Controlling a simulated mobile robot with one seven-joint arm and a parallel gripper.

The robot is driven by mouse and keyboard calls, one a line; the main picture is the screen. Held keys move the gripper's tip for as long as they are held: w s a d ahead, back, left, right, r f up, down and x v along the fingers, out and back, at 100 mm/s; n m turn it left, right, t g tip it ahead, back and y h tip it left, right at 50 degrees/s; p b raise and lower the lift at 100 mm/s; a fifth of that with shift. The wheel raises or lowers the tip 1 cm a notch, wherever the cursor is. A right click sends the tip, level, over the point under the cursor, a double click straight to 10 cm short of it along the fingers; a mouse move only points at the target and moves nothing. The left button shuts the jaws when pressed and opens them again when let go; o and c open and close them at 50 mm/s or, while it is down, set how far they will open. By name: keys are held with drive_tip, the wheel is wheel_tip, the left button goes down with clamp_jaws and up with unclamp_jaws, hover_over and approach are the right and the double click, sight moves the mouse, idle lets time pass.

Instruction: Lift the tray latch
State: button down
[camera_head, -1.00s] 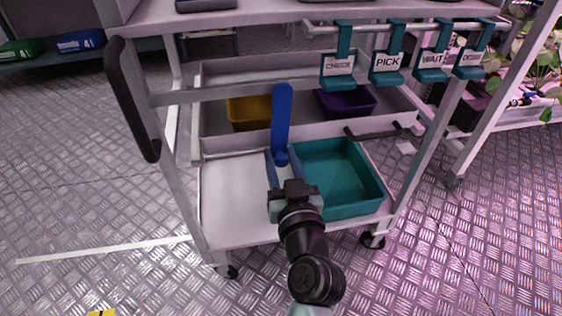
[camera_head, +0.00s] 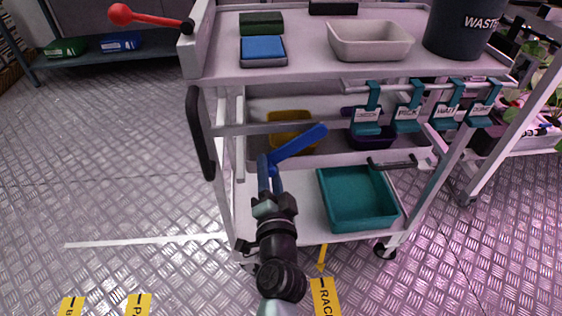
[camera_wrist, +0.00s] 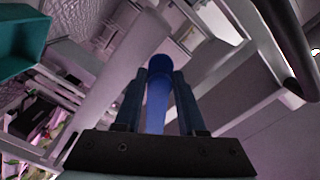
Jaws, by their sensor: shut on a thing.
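The blue tray latch (camera_head: 301,142) is a long bar at the front of the cart's middle shelf. It leans up and to the right in the head view. My gripper (camera_head: 269,163) is at its lower left end, with both blue fingers pointing up. In the wrist view, the latch (camera_wrist: 157,108) runs between the two fingers of my gripper (camera_wrist: 158,78), which is shut on it. The fingers hide part of the latch's low end and its mount.
A teal bin (camera_head: 361,223) stands on the lower shelf (camera_head: 312,223), right of my arm. Yellow (camera_head: 290,115) and purple (camera_head: 371,143) bins sit behind. A black side handle (camera_head: 199,132) and a front handle (camera_head: 391,165) stick out. Labelled teal hangers (camera_head: 408,117) hang at upper right.

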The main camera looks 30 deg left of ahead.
drive_tip(key=r+m+p, duration=0.2)
drive_tip(key=p, duration=0.1)
drive_tip(key=s+a+r+m+p, duration=0.1)
drive_tip(key=r+m+p, duration=0.1)
drive_tip(key=r, duration=0.1)
drive_tip(key=r+m+p, duration=0.2)
drive_tip(key=m+p, duration=0.1)
drive_tip(key=shift+s+a+r+p, duration=0.15)
drive_tip(key=shift+a+p, duration=0.2)
drive_tip(key=shift+a, duration=0.05)
drive_tip(key=c, duration=0.6)
unclamp_jaws()
drive_tip(key=shift+r, duration=0.1)
drive_tip(key=shift+s+d, duration=0.2)
drive_tip(key=shift+s, duration=0.1)
drive_tip(key=b+v, duration=0.1)
drive_tip(key=v, duration=1.1)
drive_tip(key=shift+b, duration=0.3)
